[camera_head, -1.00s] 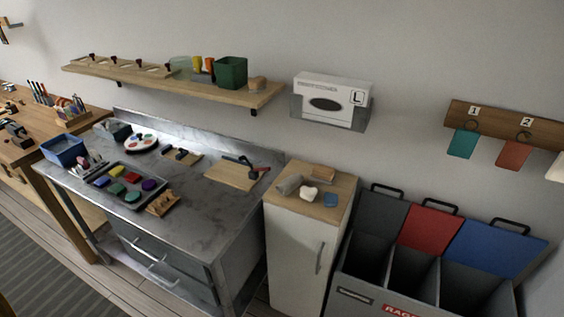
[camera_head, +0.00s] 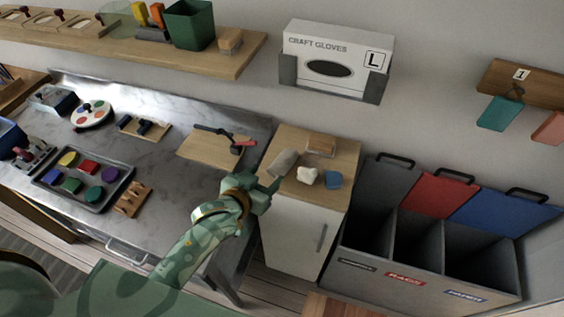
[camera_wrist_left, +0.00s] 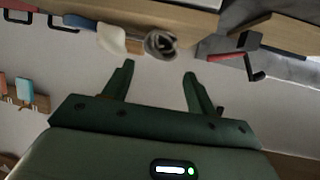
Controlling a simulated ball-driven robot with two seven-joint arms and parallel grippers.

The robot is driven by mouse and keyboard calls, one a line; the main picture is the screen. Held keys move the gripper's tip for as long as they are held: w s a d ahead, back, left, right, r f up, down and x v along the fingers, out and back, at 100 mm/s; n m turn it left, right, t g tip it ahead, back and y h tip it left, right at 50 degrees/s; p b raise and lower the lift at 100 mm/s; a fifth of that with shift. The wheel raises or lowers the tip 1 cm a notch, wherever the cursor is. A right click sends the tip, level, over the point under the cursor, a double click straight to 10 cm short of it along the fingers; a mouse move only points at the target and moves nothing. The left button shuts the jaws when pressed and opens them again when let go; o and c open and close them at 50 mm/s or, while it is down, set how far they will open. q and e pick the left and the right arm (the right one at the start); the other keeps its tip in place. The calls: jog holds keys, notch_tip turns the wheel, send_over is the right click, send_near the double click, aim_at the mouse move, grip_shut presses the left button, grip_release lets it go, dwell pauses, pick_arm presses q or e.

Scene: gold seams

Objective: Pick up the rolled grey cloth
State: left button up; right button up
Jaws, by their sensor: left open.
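The rolled grey cloth (camera_head: 284,162) lies on the left part of the wooden top (camera_head: 345,158) of a white cabinet. My left gripper (camera_head: 266,186) is just in front of and left of the cloth in the head view, apart from it as far as I can tell. In the left wrist view the open, empty fingers (camera_wrist_left: 159,71) point toward the spiral end of the cloth (camera_wrist_left: 160,43), which shows just beyond and between the tips. My right gripper is not in view.
A white lump (camera_head: 307,176), a blue piece (camera_head: 334,179) and a wooden block (camera_head: 321,144) sit close to the cloth. The metal bench (camera_head: 190,188) is left of the cabinet. Bins with raised lids (camera_head: 434,194) stand to the right.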

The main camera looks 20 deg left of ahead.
aim_at(283, 163)
pick_arm(q)
jog(key=x, duration=0.4)
jog(key=shift+a+f+b, duration=0.1)
jog(key=shift+f+b, duration=0.05)
jog(key=shift+b, duration=0.25)
jog(key=shift+w+f, duration=0.1)
jog(key=shift+w, duration=0.2)
jog(key=x, duration=0.1)
jog(key=b+x, duration=0.1)
jog(key=x, duration=0.1)
jog(key=b+x, duration=0.1)
jog(key=x, duration=0.1)
jog(key=shift+s+d+f, duration=0.1)
jog(key=shift+d+f, duration=0.2)
jog(key=shift+r, duration=0.1)
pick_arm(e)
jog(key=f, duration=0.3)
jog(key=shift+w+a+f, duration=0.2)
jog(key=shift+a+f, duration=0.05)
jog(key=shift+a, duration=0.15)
pick_arm(q)
jog(key=c, duration=0.7)
jog(key=shift+c, duration=0.2)
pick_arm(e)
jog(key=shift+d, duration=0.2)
